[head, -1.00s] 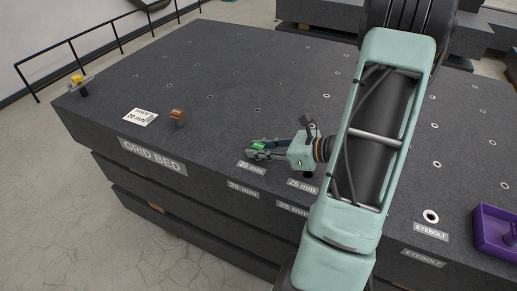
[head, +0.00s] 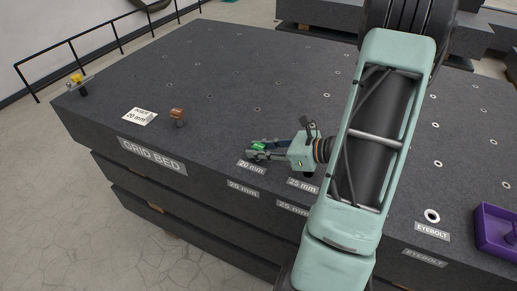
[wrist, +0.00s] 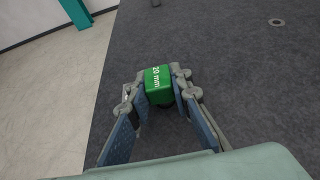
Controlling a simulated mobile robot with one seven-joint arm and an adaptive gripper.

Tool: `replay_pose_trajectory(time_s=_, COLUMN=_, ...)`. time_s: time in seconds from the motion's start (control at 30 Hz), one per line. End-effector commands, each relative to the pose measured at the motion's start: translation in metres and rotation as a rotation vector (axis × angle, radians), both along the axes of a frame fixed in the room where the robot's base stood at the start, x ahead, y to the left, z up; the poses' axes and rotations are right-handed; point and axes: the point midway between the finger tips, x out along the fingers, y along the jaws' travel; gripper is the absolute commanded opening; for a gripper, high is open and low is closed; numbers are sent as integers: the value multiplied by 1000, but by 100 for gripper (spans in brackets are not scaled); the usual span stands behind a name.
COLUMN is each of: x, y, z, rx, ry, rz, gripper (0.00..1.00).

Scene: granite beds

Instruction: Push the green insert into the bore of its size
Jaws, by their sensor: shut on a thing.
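The green insert (wrist: 158,84), marked 20 mm, is between the fingertips of my gripper (wrist: 156,92) in the wrist view. My gripper is shut on it. In the head view the green insert (head: 259,145) shows as a small green patch between the fingers of my gripper (head: 258,151), close to the bed's front edge. It is just behind the label 20 mm (head: 251,167). The bore under the insert is hidden, so I cannot tell whether the insert is in it. A label 25 mm (head: 302,185) lies to the right, with a dark bore partly hidden by my gripper.
The granite bed (head: 215,95) has small holes across its top. A brown block (head: 178,117) stands beside a white 20 mm card (head: 139,116) at left. An eyebolt bore (head: 432,216) and a purple tray (head: 496,231) are at right. The bed's middle is clear.

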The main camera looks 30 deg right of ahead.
Motion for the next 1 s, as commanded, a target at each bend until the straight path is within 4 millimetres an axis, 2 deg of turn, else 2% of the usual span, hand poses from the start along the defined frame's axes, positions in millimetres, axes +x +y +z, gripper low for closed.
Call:
replay_pose_trajectory(time_s=0.33, x=0, y=0, z=-9, rx=0, ry=0, rz=0, gripper=0)
replay_pose_trajectory(time_s=1.0, x=0, y=0, z=4, rx=-1, ry=1, rz=0, gripper=0)
